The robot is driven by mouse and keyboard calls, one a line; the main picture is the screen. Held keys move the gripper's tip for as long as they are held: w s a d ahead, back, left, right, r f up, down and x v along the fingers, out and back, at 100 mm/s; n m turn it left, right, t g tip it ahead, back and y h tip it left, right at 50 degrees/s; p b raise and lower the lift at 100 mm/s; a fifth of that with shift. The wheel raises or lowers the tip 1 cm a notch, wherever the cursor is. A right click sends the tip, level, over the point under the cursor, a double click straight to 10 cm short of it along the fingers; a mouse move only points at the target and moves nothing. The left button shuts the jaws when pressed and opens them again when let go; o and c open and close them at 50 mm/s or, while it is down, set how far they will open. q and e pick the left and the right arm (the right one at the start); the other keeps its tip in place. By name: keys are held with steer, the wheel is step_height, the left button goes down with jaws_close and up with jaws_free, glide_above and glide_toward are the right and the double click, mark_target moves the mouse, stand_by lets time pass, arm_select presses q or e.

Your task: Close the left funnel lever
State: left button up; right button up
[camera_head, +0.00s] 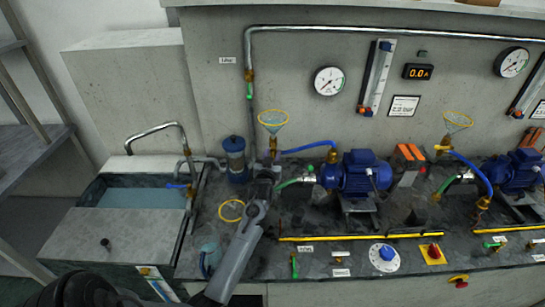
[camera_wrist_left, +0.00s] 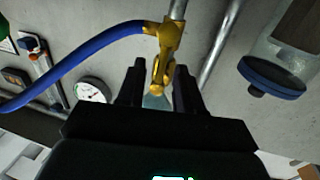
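The left funnel (camera_head: 273,119), with a yellow rim, stands at the back of the bench above a brass valve fitting (camera_head: 273,143). A blue hose (camera_head: 308,147) runs right from the fitting. My left gripper (camera_head: 266,172) is just below and in front of it. In the left wrist view the brass lever (camera_wrist_left: 158,75) on the fitting lies between the two dark fingers of my left gripper (camera_wrist_left: 159,88). The fingers stand apart, with gaps visible beside the lever. The funnel is largely hidden there. My right gripper is not in view.
A blue pump motor (camera_head: 357,172) stands right of my gripper, and a blue-capped filter (camera_head: 235,158) stands to its left. A metal pipe (camera_head: 251,120) rises close behind. A second funnel (camera_head: 457,121) is farther right. A sink (camera_head: 140,194) is at left.

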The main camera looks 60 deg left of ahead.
arm_select(q)
steer(key=shift+a, duration=0.1)
steer(key=shift+c, duration=0.4)
jaws_close()
stand_by(1.0)
